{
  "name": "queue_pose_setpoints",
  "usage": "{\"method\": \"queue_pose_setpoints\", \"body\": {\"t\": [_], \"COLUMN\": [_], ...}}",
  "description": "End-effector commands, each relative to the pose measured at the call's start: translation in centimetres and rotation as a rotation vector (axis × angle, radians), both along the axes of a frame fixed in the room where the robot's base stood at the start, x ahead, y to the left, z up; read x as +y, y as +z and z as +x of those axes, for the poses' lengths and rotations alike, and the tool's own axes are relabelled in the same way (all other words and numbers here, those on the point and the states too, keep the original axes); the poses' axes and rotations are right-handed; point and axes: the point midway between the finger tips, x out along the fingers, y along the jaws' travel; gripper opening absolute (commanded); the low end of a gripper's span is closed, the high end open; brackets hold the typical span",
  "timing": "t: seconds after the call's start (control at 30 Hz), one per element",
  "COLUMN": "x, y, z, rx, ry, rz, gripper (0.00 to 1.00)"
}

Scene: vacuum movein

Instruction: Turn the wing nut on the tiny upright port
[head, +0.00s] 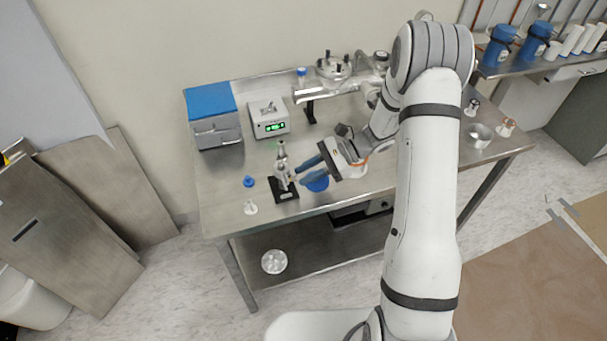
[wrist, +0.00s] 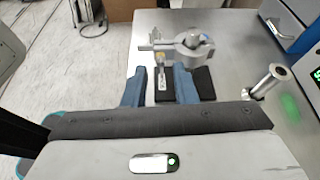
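A small metal fitting (head: 282,171) stands on a black base (head: 287,195) near the front left of the steel table. The wrist view shows the fitting (wrist: 190,48) with a rounded body, a side arm to the left and a slim upright part (wrist: 160,78) below that arm. My gripper (head: 306,173) is just right of the fitting in the head view. In the wrist view its blue fingers (wrist: 159,88) are apart, with the slim part showing in the gap and no clear contact. I cannot make out the wing nut's wings.
A metal tube (wrist: 268,80) rises to the right in the wrist view. A blue cap (head: 249,181) and a white piece (head: 251,208) lie left of the base. A display box (head: 269,121), a blue-topped box (head: 213,128) and a steel vessel (head: 333,70) stand behind.

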Motion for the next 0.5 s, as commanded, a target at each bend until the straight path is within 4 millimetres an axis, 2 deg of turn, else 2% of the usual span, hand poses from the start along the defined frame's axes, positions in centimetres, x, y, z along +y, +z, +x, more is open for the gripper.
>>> {"method": "queue_pose_setpoints", "body": {"t": [0.3, 0.5], "x": [-4.8, -6.2], "y": [1.8, 2.5], "z": [1.2, 1.5], "rx": [0.0, 0.002], "ry": [-0.002, -0.001], "rz": [-0.002, -0.001], "gripper": [0.25, 0.25]}}
